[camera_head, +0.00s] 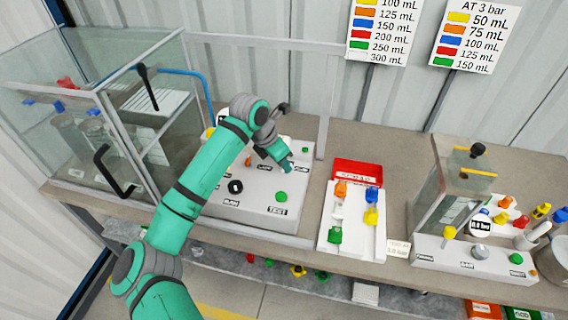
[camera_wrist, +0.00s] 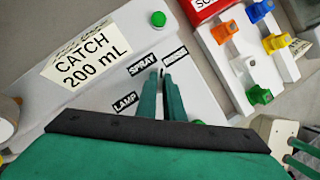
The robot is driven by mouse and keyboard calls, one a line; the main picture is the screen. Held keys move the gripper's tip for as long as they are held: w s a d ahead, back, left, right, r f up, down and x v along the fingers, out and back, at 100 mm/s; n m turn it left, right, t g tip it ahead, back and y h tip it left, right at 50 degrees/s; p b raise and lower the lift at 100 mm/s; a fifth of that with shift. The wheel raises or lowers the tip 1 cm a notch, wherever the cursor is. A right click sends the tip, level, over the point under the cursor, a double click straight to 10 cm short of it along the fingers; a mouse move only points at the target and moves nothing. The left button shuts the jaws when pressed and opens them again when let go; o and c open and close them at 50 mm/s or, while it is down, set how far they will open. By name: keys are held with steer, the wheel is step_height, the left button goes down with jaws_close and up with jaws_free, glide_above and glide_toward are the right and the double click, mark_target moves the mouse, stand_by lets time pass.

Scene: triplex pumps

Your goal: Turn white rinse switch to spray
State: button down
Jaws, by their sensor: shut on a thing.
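The control panel (camera_head: 257,212) is a pale box on the bench, with labels, a black knob (camera_head: 235,186) and a green button (camera_head: 281,196). In the wrist view, the SPRAY label (camera_wrist: 142,64) and a second label (camera_wrist: 175,54), apparently RINSE, lie just beyond my fingertips, left and right. My gripper (camera_head: 287,167) is down at the panel's right part; it also shows in the wrist view (camera_wrist: 161,77). Its fingers are close together, shut on the white rinse switch between those labels. The fingers hide nearly all of the switch, so its exact position cannot be told.
A LAMP label (camera_wrist: 125,103) lies left of the fingers, and a CATCH 200 mL card (camera_wrist: 92,58) farther left. A white tray (camera_head: 325,243) with coloured fittings stands right of the panel. A glass cabinet (camera_head: 120,110) stands left, and a metal frame post (camera_head: 326,115) rises behind.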

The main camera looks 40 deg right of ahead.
steer(key=n, duration=0.1)
steer(key=n+t, duration=0.1)
steer(key=n, duration=0.2)
steer(key=shift+s+d+t, duration=0.1)
steer(key=shift+s+t, duration=0.15)
steer(key=shift+t, duration=0.15)
steer(key=shift+d+n+t+y, duration=0.1)
steer(key=shift+n+t+y, duration=0.35)
steer(key=shift+n, duration=1.45)
steer(key=c, duration=1.9)
jaws_free()
steer(key=shift+o, duration=0.2)
steer(key=v, duration=1.1)
steer(key=shift+s+f, duration=0.1)
steer(key=shift+s, duration=0.05)
